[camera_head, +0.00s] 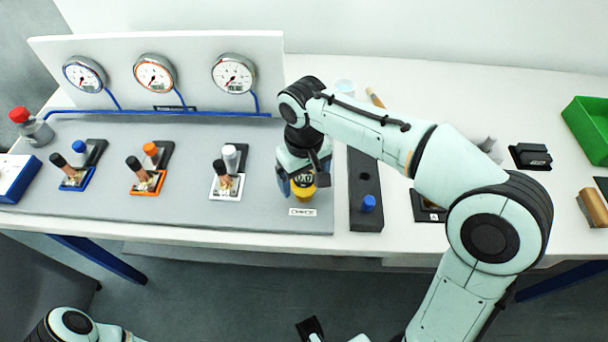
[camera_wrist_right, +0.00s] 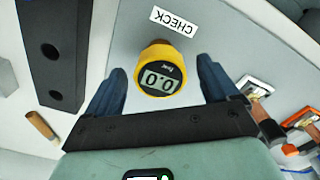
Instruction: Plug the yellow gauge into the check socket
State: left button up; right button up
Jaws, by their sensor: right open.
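The yellow gauge (camera_head: 303,187) stands at the right end of the grey panel, just behind the CHECK label (camera_head: 302,212). In the right wrist view the gauge (camera_wrist_right: 161,70) shows a display of 0.0, next to the CHECK label (camera_wrist_right: 174,21). My right gripper (camera_head: 304,180) is over the gauge, with one finger on each side. In the wrist view the right gripper (camera_wrist_right: 162,88) is open, with gaps beside the gauge. The check socket is not visible, so I cannot tell how the gauge is seated. My left arm shows at bottom left; its gripper cannot be made out clearly.
A dark block (camera_head: 365,185) with a hole and a blue cap (camera_head: 368,203) stands right of the panel. White (camera_head: 227,177), orange (camera_head: 148,180) and blue (camera_head: 75,178) stations stand to the left. Dial gauges (camera_head: 233,73) hang behind. A green bin (camera_head: 588,130) is far right.

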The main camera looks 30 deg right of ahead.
aim_at(304, 179)
pick_arm(q)
jog(key=r+p, duration=0.1)
jog(key=w+r+p, duration=0.1)
jog(key=r+p, duration=0.1)
jog(key=shift+w+r, duration=0.15)
jog(key=shift+r, duration=0.1)
pick_arm(e)
notch_tip(304, 179, up, 13)
jog(key=shift+r, duration=0.2)
